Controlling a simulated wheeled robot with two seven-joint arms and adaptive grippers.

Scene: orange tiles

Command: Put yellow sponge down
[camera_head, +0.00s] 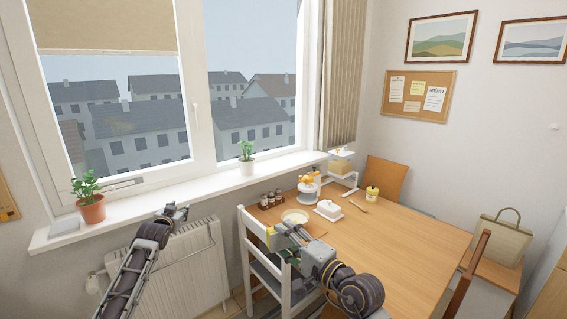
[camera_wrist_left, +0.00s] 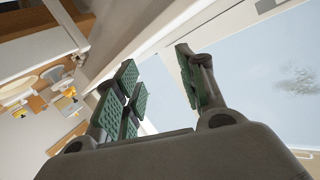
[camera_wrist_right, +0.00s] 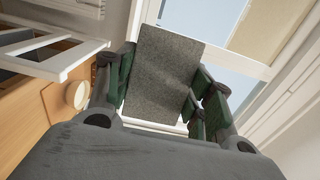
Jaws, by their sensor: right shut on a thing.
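In the head view this gripper appears over the white chair, by the table's left edge. My left gripper (camera_head: 177,211) is in front of the window sill and radiator. Its fingers (camera_wrist_left: 163,82) are apart and empty in the left wrist view.
The wooden table (camera_head: 420,235) holds a white bowl (camera_head: 295,216), a white butter dish (camera_head: 328,209), small jars (camera_head: 270,199), a yellow pot (camera_head: 372,192) and a white stand (camera_head: 343,170). The white chair (camera_head: 245,236) stands at its left. The table's right part is clear.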

